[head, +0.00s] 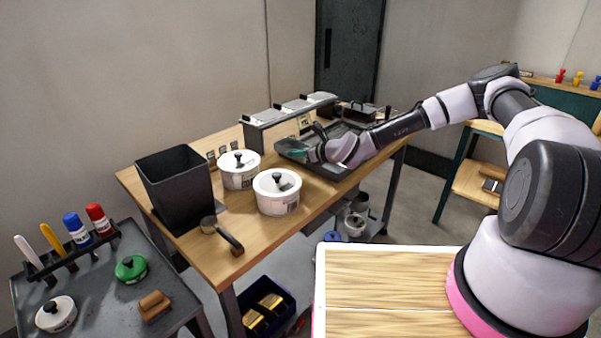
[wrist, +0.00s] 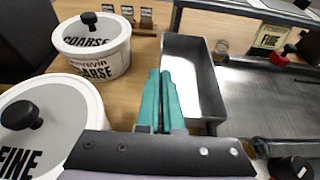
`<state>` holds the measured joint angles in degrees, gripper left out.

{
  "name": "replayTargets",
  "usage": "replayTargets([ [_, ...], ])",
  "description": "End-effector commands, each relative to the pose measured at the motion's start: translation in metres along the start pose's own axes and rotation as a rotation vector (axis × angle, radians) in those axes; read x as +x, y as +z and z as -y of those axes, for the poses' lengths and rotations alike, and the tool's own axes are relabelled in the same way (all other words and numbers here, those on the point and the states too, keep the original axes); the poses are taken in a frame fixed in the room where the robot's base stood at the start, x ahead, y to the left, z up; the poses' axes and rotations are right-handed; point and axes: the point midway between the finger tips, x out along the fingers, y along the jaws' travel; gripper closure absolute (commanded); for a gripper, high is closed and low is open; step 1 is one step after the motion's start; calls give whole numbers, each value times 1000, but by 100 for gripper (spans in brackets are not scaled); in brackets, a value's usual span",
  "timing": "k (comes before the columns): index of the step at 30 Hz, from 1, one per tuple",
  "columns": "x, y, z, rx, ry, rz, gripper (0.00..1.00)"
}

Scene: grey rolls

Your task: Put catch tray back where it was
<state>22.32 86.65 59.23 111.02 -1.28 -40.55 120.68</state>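The catch tray (wrist: 207,112), a narrow grey metal box with an open top, lies on the wooden bench in front of the long grey unit. It also shows in the head view (head: 287,148), partly hidden by my gripper. My gripper (wrist: 160,78) has teal fingers that stand close together at the tray's left wall, one on each side of it. They look shut on that wall. The head view shows the gripper (head: 300,154) low over the bench. Whether the tray touches the bench is hard to tell.
White lidded pots marked COARSE (wrist: 95,55) and FINE (wrist: 45,130) stand left of my gripper. A wide dark metal tray (wrist: 270,90) with red and black knobs is on the right. A black bin (head: 175,185) and a scoop (head: 225,235) occupy the bench's left end.

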Motion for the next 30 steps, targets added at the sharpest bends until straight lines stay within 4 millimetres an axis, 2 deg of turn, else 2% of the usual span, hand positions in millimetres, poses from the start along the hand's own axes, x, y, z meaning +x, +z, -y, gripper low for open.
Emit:
replayTargets([
  [3,9,-22,-1,0,1,-1,100],
  [11,18,-43,-1,-1,1,0,100],
  [17,28,-68,-1,-1,0,0,100],
  [28,31,-74,-1,0,1,0,100],
  [29,31,-75,-1,0,1,0,93],
  [30,31,-74,-1,-1,1,0,78],
])
